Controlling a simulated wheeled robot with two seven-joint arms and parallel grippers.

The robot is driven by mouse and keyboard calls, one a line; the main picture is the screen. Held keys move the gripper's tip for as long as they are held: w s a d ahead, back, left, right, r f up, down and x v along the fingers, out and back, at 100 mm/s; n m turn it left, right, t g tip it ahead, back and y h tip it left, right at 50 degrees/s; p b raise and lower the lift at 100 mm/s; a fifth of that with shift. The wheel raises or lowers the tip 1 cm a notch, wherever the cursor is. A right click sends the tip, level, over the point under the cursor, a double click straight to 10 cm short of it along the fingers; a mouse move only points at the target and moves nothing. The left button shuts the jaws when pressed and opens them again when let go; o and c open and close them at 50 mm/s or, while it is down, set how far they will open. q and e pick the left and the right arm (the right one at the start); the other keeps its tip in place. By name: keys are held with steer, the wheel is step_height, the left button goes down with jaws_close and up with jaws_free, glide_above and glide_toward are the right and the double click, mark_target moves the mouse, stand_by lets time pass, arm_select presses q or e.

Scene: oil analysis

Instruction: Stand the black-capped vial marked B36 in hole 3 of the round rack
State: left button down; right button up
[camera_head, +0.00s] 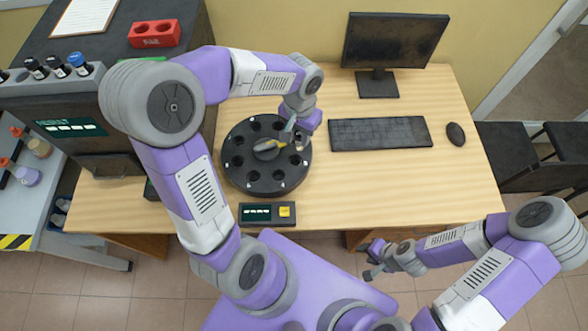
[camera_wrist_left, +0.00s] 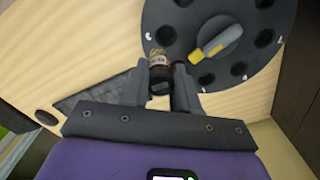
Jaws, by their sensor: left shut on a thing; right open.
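The round black rack (camera_head: 266,187) lies on the wooden table, with a ring of dark holes and a grey hub with a yellow-marked pointer. My left gripper (camera_head: 299,141) is over the rack's right side. In the left wrist view, it is shut on a small vial (camera_wrist_left: 159,58) with a brown-and-pale label and a dark cap. The vial is by the rack's outer ring; I cannot tell whether its bottom is in a hole. Its marking and the hole numbers are too small to read. My right gripper (camera_head: 374,262) is open and empty, off the table's front edge.
A small display box (camera_head: 268,213) with a yellow button sits in front of the rack. The keyboard (camera_head: 380,133), monitor (camera_head: 395,42) and mouse (camera_head: 455,134) are to the right. A grey holder (camera_head: 50,84) with capped vials and a red block (camera_head: 154,34) are at left.

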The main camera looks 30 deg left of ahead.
arm_select(q)
steer(key=shift+s+a+f, duration=0.15)
steer(key=shift+a+f, duration=0.15)
steer(key=shift+a, duration=0.05)
steer(key=shift+a+f+b, duration=0.1)
steer(key=shift+f+b, duration=0.25)
steer(key=shift+b, duration=0.15)
step_height(320, 180, down, 9)
steer(key=b, duration=0.3)
steer(key=shift+f, duration=0.1)
arm_select(e)
step_height(320, 180, down, 5)
steer(key=shift+w+r, duration=0.1)
steer(key=shift+r, duration=0.05)
arm_select(q)
steer(key=shift+f, duration=0.15)
steer(key=c, duration=0.8)
jaws_free()
steer(key=shift+c, duration=0.2)
steer(key=shift+r, duration=0.2)
